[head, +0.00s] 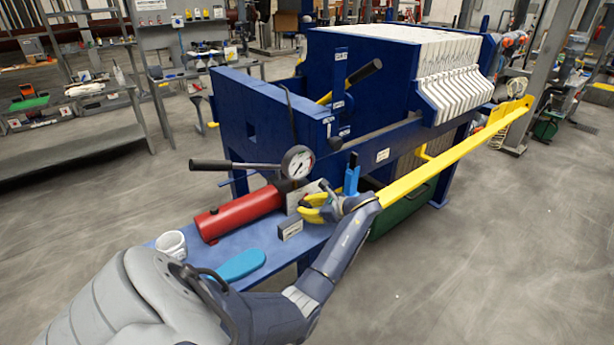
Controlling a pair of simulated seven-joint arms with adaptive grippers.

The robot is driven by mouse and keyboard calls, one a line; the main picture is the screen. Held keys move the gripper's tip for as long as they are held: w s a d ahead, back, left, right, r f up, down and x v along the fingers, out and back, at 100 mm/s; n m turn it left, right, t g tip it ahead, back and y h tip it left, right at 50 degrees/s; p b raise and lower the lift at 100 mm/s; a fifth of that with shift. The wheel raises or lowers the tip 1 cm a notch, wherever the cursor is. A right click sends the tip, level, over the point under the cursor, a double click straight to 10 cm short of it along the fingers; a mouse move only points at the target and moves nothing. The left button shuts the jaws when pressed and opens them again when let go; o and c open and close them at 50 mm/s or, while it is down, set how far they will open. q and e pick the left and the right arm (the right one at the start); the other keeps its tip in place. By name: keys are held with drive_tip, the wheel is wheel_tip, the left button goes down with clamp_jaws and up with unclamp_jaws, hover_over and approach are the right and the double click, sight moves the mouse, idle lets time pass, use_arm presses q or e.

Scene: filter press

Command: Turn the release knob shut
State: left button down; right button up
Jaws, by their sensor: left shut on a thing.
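My left gripper (312,207) is at the right end of the hand pump, with its yellow curved fingers against the pump's pale end block (302,194). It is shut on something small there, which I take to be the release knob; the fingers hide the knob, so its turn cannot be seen. The pump has a red cylinder (240,213), a round white gauge (297,162) above the block and a black-gripped lever (222,165) reaching left. My right gripper is not in view.
The blue press frame (245,122) rises behind. A long yellow bar (455,152) runs to the right. Open floor lies at right.

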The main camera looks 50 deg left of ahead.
use_arm(q)
drive_tip(key=shift+s+d+f, duration=0.1)
drive_tip(key=shift+f, duration=0.1)
drive_tip(key=c, duration=1.2)
unclamp_jaws()
drive_tip(key=shift+r, duration=0.1)
drive_tip(key=shift+r, duration=0.1)
drive_tip(key=v, duration=1.2)
drive_tip(key=shift+c, duration=0.3)
